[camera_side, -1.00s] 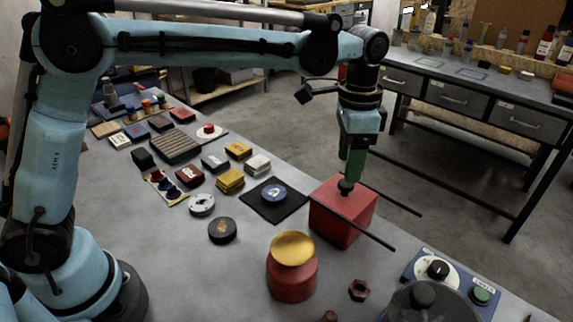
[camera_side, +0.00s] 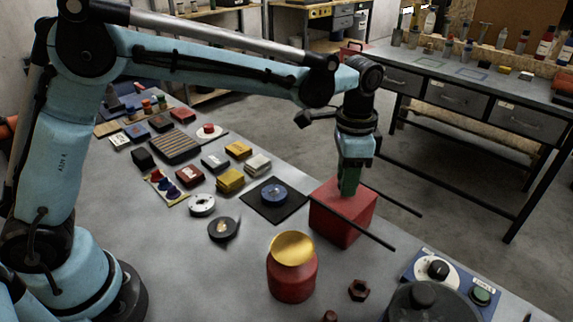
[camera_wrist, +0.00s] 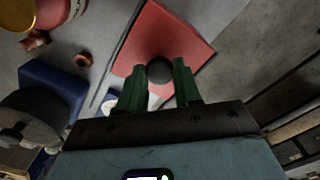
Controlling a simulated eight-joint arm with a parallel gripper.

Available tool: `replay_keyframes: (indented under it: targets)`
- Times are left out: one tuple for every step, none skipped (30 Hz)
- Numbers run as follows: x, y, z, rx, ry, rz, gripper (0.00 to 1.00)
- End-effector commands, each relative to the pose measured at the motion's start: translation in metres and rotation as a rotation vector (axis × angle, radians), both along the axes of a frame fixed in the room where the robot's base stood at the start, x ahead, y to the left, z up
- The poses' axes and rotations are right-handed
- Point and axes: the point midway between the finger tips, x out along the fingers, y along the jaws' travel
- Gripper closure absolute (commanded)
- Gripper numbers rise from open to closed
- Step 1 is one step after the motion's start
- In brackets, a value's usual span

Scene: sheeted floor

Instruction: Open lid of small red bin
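The small red bin (camera_side: 338,226) is a red box on the right part of the table, its flat red lid (camera_wrist: 190,42) closed on top. A round black knob (camera_wrist: 160,71) stands on the lid. In the side view the knob is hidden by my gripper (camera_side: 349,192), which points straight down at the lid. In the wrist view the green fingers of my gripper (camera_wrist: 159,68) are apart, one on each side of the knob, with gaps visible. I cannot tell whether the fingertips touch the lid.
Two thin black rods (camera_side: 366,232) stick out near the bin. A red jar with a yellow top (camera_side: 291,277), a hex nut (camera_side: 359,290) and a control box (camera_side: 452,280) stand in front. A black mat with a blue disc (camera_side: 273,193) lies to the left.

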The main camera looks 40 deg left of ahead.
Motion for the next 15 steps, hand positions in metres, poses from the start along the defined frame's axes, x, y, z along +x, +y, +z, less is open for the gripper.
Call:
replay_keyframes:
  targets:
    - [0.0, 0.0, 0.0, 0.0, 0.001, 0.0, 0.92]
    - [0.0, 0.0, 0.0, 0.0, 0.001, 0.0, 0.96]
    - [0.0, 0.0, 0.0, 0.0, 0.001, 0.0, 1.0]
    - [0.0, 0.0, 0.0, 0.0, 0.001, 0.0, 1.0]
    - [0.0, 0.0, 0.0, 0.0, 0.001, 0.0, 1.0]
    - [0.0, 0.0, 0.0, 0.0, 0.001, 0.0, 1.0]
    - [0.0, 0.0, 0.0, 0.0, 0.001, 0.0, 1.0]
    - [0.0, 0.0, 0.0, 0.0, 0.001, 0.0, 1.0]
    - [0.0, -0.001, 0.0, 0.0, 0.001, -0.001, 1.0]
    - [0.0, -0.004, 0.0, 0.0, 0.001, -0.001, 1.0]
    - [0.0, -0.007, 0.0, 0.0, 0.001, -0.003, 1.0]
    - [0.0, -0.014, 0.0, 0.0, 0.001, -0.005, 1.0]
    - [0.0, -0.02, 0.0, -0.001, 0.002, -0.005, 1.0]
    - [0.0, -0.027, 0.0, -0.001, 0.002, -0.006, 1.0]
    - [0.0, -0.037, 0.0, -0.001, 0.002, -0.007, 1.0]
